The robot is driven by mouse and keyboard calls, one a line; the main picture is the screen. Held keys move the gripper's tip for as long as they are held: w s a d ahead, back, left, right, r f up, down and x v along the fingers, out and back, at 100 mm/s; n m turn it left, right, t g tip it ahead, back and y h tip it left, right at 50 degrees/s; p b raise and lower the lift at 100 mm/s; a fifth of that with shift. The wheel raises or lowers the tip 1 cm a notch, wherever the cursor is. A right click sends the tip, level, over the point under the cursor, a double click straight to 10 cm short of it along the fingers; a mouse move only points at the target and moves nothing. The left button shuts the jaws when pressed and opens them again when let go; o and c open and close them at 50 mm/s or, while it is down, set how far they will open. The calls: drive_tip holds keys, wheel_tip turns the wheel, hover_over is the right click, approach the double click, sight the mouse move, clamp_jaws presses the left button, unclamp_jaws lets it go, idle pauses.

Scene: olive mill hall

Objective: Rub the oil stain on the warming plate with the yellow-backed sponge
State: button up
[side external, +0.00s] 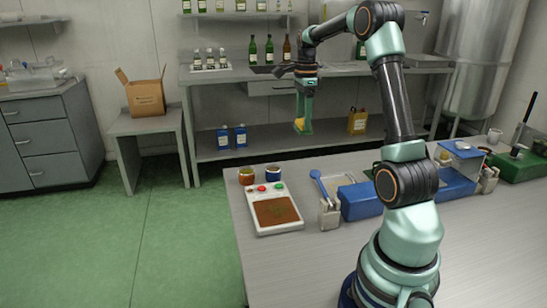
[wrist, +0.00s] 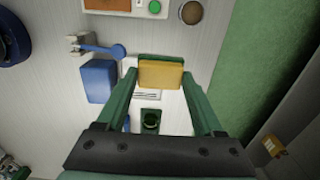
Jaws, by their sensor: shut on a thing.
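My gripper (side external: 304,126) is raised above the far edge of the table in the side view. It is shut on the sponge (side external: 299,126), which has a yellow back. In the wrist view the sponge (wrist: 160,76) sits between the two green fingertips, with a dark green layer along its far edge. The wrist view shows only an edge of the plate (wrist: 105,11). Gripper and plate are well apart.
Two jars, one reddish brown (side external: 246,177) and one blue (side external: 273,174), stand behind the plate. The table front is clear.

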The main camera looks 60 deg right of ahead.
drive_tip(key=a+f, duration=0.1)
drive_tip(key=a, duration=0.1)
drive_tip(key=a+f, duration=0.1)
drive_tip(key=a, duration=0.1)
drive_tip(key=a+f, duration=0.2)
drive_tip(key=shift+s+a, duration=0.15)
drive_tip(key=shift+s+a+f, duration=0.5)
drive_tip(key=shift+a+f, duration=0.8)
drive_tip(key=shift+f, duration=0.7)
drive_tip(key=shift+s+a+f, duration=0.5)
drive_tip(key=shift+a+f, duration=0.85)
drive_tip(key=shift+f, duration=0.7)
drive_tip(key=shift+s+a+f, duration=0.5)
drive_tip(key=shift+a+f, duration=0.8)
drive_tip(key=shift+f, duration=0.7)
drive_tip(key=shift+w+a+f, duration=0.4)
drive_tip(key=shift+w+f, duration=0.05)
drive_tip(key=shift+f, duration=0.1)
drive_tip(key=shift+c, duration=0.6)
drive_tip(key=shift+w+a, duration=2.4)
drive_tip(key=shift+s+d, duration=2.85)
drive_tip(key=shift+s+a, duration=0.25)
drive_tip(key=shift+a, duration=0.35)
drive_tip(key=shift+w+a, duration=2.7)
drive_tip(key=shift+w, duration=0.05)
drive_tip(key=shift+s+d, duration=2.9)
drive_tip(key=shift+d, duration=0.05)
wheel_tip(320, 180, up, 8)
